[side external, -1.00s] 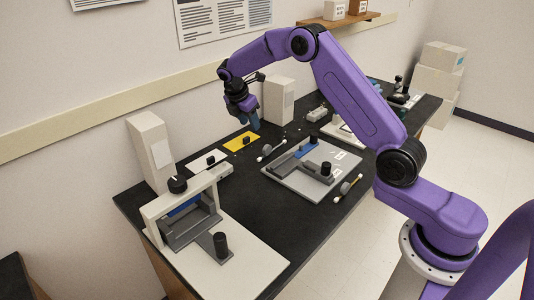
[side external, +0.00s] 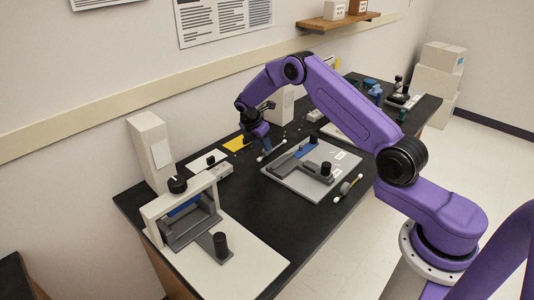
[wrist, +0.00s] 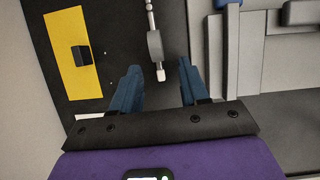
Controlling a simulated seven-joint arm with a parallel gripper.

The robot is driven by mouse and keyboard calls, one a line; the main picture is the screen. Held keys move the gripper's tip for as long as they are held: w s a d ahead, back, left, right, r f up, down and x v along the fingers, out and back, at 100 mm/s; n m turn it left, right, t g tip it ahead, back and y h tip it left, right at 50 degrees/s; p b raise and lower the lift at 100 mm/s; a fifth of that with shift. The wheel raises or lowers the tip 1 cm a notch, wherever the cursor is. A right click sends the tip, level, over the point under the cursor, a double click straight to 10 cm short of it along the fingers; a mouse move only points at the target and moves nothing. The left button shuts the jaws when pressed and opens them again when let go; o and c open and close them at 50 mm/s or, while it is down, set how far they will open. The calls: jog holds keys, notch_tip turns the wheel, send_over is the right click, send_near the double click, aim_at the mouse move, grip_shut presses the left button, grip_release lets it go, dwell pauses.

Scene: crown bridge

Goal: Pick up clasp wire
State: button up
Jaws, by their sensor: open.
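A thin pale rod with a grey block on it (wrist: 154,45), which looks like the clasp wire, lies on the black bench. In the side view, the rod (side external: 275,149) is just below my gripper (side external: 262,143). A second similar rod (side external: 348,186) lies nearer the bench's front edge. I cannot tell whether the fingers touch the bench.
A yellow plate (wrist: 70,25) with a black block (wrist: 81,55) lies left of the rod. A grey fixture plate (side external: 292,181) with a blue bar (wrist: 219,50) is close on the right. A white frame fixture (side external: 155,208) stands at the bench's near left. Bare bench lies between the fixtures.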

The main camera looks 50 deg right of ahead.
aim_at(265, 154)
jog(key=shift+d+x, duration=0.15)
jog(key=shift+x, duration=1.15)
jog(key=shift+d+x, duration=0.15)
jog(key=shift+x, duration=1.2)
jog(key=shift+w+r, duration=0.15)
grip_shut()
